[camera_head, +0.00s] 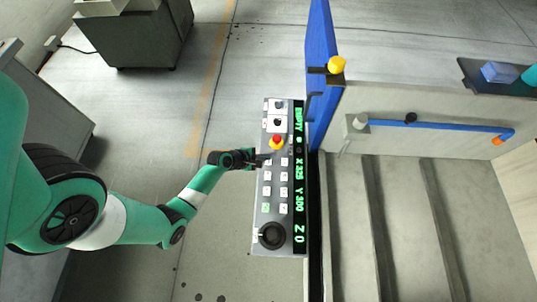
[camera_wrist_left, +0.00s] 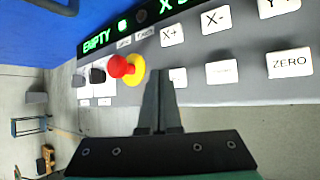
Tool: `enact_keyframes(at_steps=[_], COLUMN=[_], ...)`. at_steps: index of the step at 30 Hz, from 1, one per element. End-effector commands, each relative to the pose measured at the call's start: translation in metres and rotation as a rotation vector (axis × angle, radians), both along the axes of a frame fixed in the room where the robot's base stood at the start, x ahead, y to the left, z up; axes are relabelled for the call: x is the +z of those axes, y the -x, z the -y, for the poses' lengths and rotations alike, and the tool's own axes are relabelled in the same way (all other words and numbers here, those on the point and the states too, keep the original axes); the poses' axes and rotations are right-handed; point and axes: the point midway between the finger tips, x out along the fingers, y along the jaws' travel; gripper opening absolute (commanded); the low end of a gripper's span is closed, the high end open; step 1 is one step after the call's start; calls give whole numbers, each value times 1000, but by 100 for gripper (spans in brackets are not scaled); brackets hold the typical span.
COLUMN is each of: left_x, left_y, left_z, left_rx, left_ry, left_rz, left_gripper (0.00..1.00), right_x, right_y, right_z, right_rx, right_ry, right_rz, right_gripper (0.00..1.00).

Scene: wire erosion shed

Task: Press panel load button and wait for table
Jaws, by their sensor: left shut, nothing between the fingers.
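The control panel (camera_head: 259,228) stands upright in the middle of the head view, with a green display reading EMPTY, X 325, Y 300, Z 0. It carries several white buttons, including ZERO (camera_wrist_left: 290,64) and X+ (camera_wrist_left: 172,37). Which button is load cannot be told, as some labels are too small or hidden. My left gripper (camera_head: 265,160) is shut and empty, its fingertips at the panel face just below the red and yellow stop knob (camera_head: 276,142). In the left wrist view the fingertips (camera_wrist_left: 158,72) cover part of a white button; contact cannot be told. My right gripper is out of view.
A dark round dial (camera_head: 272,235) is at the panel's lower end. A blue door (camera_head: 320,60) with a yellow knob stands beside the panel's upper end. The slotted machine table (camera_head: 405,230) lies to the right and looks bare. Grey cabinets (camera_head: 150,40) stand at upper left.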

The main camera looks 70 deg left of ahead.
Motion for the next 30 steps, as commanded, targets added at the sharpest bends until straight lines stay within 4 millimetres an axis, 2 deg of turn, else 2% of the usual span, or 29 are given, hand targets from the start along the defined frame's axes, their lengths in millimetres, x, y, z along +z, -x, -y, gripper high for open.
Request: enact_keyframes(at_steps=[9,30], left_x=[-9,-13], left_y=[0,0], left_z=[0,0], left_rx=[1,0], left_ry=[1,0], left_rz=[0,0], left_gripper=[0,0], right_x=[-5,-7], right_y=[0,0], right_z=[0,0], right_rx=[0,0], right_ry=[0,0], right_rz=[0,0], right_gripper=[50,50])
